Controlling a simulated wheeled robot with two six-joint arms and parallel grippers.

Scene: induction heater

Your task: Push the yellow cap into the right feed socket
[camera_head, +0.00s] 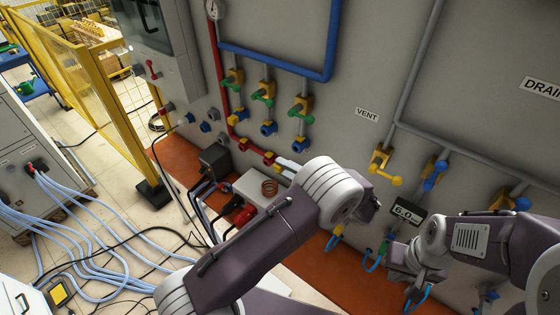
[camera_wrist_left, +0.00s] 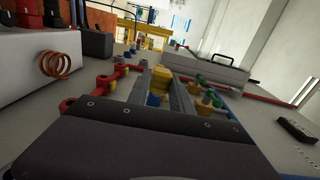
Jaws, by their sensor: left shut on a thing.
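My left gripper (camera_wrist_left: 158,92) shows its two dark fingers in the left wrist view, shut on the yellow cap (camera_wrist_left: 160,78). In the head view my left gripper (camera_head: 371,208) is near the wall, mostly behind my own wrist, and the cap is hidden there. I cannot tell which fitting is the right feed socket, or whether the cap touches one. My right gripper (camera_head: 398,267) is low at the wall, right of the left one. Its fingers are too small and covered to read.
Red pipe fittings (camera_head: 246,145) and valves with green handles (camera_head: 263,94) line the wall left of my left arm. A white box with a copper coil (camera_head: 269,188) stands below. A display (camera_head: 408,213) sits between my grippers. Blue hoses (camera_head: 75,215) cover the floor at left.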

